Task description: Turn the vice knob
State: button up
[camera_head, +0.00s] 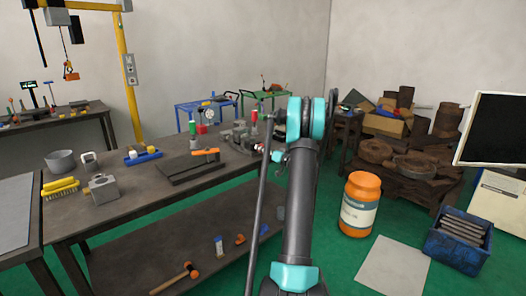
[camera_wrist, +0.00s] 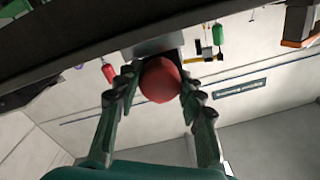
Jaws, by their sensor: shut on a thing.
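The red ball-shaped vice knob (camera_wrist: 160,80) is in the middle of the wrist view, with a grey metal block (camera_wrist: 153,45) right behind it. My gripper (camera_wrist: 157,84) has one dark green finger on each side of the knob and is shut on it. In the head view, the grey vice (camera_head: 240,137) sits at the right end of the long workbench. My gripper (camera_head: 274,154) is at its near right side there, small and partly hidden by my arm.
The workbench (camera_head: 130,205) also holds a dark plate with an orange-handled tool (camera_head: 205,152), a yellow brush (camera_head: 60,187) and a grey bucket (camera_head: 61,162). An orange drum (camera_head: 362,190) and a blue crate (camera_head: 450,245) stand on the green floor at right.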

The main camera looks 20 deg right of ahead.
jog(key=n, duration=1.3)
jog(key=shift+n, duration=0.4)
dwell(0.3)
jog(key=o, duration=1.2)
jog(key=shift+c, duration=0.2)
jog(key=shift+s+d, duration=0.1)
jog(key=v, duration=1.1)
jog(key=shift+s+r, duration=0.2)
jog(key=shift+s, duration=0.2)
